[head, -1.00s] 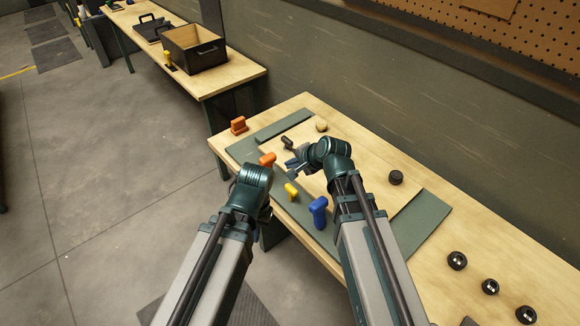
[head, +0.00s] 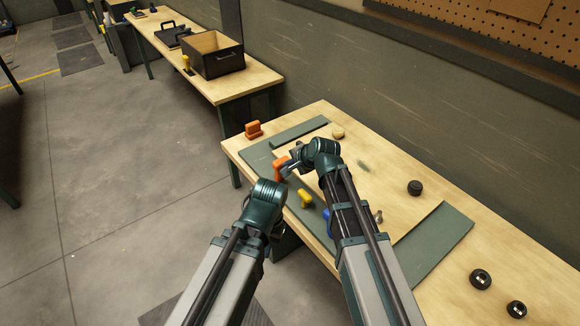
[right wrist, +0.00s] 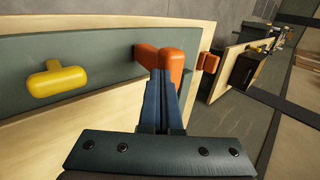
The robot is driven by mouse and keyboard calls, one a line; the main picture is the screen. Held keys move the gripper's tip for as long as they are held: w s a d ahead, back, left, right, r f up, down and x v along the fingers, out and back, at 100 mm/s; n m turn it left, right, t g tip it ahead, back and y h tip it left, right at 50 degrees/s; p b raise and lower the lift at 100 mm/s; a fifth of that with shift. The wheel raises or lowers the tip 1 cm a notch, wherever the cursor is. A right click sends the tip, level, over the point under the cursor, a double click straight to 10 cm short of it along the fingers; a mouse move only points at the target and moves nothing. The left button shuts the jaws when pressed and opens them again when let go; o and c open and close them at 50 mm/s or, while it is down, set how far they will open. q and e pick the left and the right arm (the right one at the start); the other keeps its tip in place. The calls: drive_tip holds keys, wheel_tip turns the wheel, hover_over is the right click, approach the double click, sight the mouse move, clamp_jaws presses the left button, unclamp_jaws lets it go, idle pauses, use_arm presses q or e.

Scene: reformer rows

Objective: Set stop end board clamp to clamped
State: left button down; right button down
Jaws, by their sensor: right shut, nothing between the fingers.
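An orange T-shaped handle (head: 279,162) stands on the green board (head: 258,157) along the near left side of the table. No label shows which handle is the stop end board clamp. My right gripper (head: 287,171) is shut and empty, right beside this handle. In the right wrist view its blue fingers (right wrist: 168,85) overlap the orange handle (right wrist: 172,62); I cannot tell whether they touch. A yellow handle (head: 305,199) and a blue handle (head: 328,218), partly hidden by my right arm, stand nearer. My left arm ends just left of the handles, with its gripper hidden.
A second orange block (head: 254,130) stands at the table's far left corner. A round wooden knob (head: 338,132) and a black knob (head: 415,188) stand on the worktop. A green strip (head: 440,238) lies at right. A black open box (head: 212,55) is on the back table.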

drive_tip(key=w+a+g+h+p, duration=0.1)
drive_tip(key=p, duration=0.1)
drive_tip(key=w+a+r+g+p, duration=0.1)
drive_tip(key=w+p, duration=0.1)
drive_tip(key=w+a+g+h+p, duration=0.1)
drive_tip(key=p, duration=0.1)
drive_tip(key=shift+w+a+r+g+h, duration=0.1)
drive_tip(key=shift+w+r+g+h, duration=0.2)
drive_tip(key=shift+w+r+g, duration=0.1)
drive_tip(key=w+a+f+g+h+b, duration=0.2)
drive_tip(key=w+a+f+g+b, duration=0.1)
drive_tip(key=w, duration=0.4)
drive_tip(key=shift+a+f+h, duration=0.3)
drive_tip(key=shift+a+f, duration=0.45)
drive_tip(key=shift+a, duration=0.45)
